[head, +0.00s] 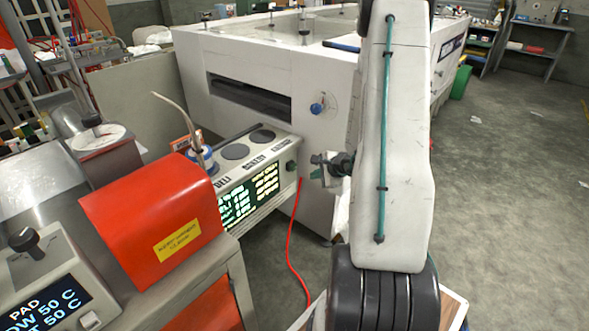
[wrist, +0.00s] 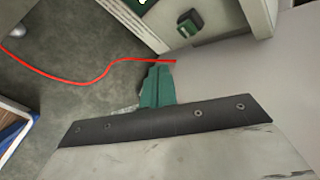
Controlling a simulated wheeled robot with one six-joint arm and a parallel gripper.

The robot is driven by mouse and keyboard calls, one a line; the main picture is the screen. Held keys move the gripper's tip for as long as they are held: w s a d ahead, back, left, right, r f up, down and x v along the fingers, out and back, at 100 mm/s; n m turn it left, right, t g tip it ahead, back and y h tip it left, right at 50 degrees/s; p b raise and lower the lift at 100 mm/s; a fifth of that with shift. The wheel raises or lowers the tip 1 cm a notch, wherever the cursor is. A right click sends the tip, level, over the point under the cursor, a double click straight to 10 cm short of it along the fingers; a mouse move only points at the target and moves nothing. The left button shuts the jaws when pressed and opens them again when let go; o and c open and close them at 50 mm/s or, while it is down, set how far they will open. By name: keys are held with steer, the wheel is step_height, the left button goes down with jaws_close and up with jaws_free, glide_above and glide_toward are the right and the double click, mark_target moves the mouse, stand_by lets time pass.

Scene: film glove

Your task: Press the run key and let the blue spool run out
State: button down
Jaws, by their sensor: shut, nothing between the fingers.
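In the head view a blue and white spool (head: 207,163) sits on the left of the box's (head: 262,182) top, partly hidden by the orange housing. A dark green key (head: 291,167) is on the box's right end face; I take it for the run key. It also shows in the wrist view (wrist: 189,23), on a square base. My gripper (head: 316,166) is just right of the key and apart from it. In the wrist view its green fingertips (wrist: 157,82) are together and empty, below and left of the key.
The box has a lit green text screen (head: 250,195) and dark round pads (head: 235,152) on top. An orange housing (head: 155,215) stands to the left. A large white machine (head: 270,60) stands behind. A red cable (head: 292,240) runs down to the floor. Floor at right is open.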

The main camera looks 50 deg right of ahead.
mark_target(293, 167)
steer(key=shift+s+d+f+m+h, duration=0.15)
steer(key=shift+s+d+f+m, duration=0.15)
steer(key=shift+s+d+f, duration=0.3)
steer(key=shift+s+d+f+m+h, duration=0.15)
steer(key=shift+s+d+f+m, duration=0.2)
steer(key=shift+f, duration=0.3)
steer(key=shift+w, duration=0.15)
steer(key=w, duration=0.8)
steer(key=shift+w+a, duration=0.35)
steer(key=shift+a, duration=0.05)
stand_by(0.9)
steer(key=shift+w, duration=0.4)
steer(key=shift+w, duration=0.45)
stand_by(0.6)
steer(key=shift+s, duration=0.85)
